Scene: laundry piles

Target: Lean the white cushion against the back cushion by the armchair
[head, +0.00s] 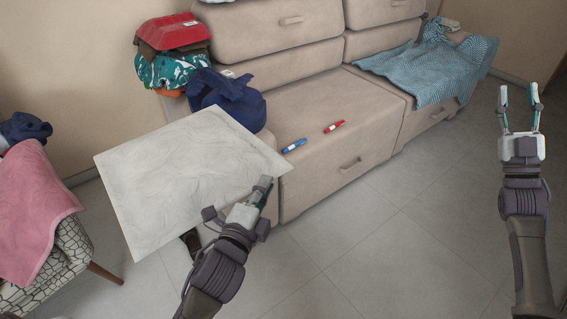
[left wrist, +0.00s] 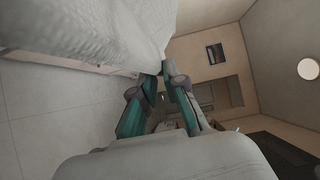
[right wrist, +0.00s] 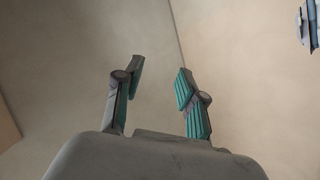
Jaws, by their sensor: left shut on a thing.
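The white cushion (head: 185,170) is held up in front of the left part of the beige sofa (head: 330,130). My left gripper (head: 262,190) is shut on its lower right corner. In the left wrist view the cushion (left wrist: 90,30) fills the upper left, and the fingertips (left wrist: 165,68) meet at its edge. My right gripper (head: 520,100) is open and empty over the floor at the right; its spread fingers (right wrist: 155,80) also show in the right wrist view. A patterned armchair (head: 70,255) stands at the left edge, mostly out of frame. I cannot make out its back cushion.
A pink cloth (head: 38,205) and a dark blue cloth (head: 24,128) lie on the armchair.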

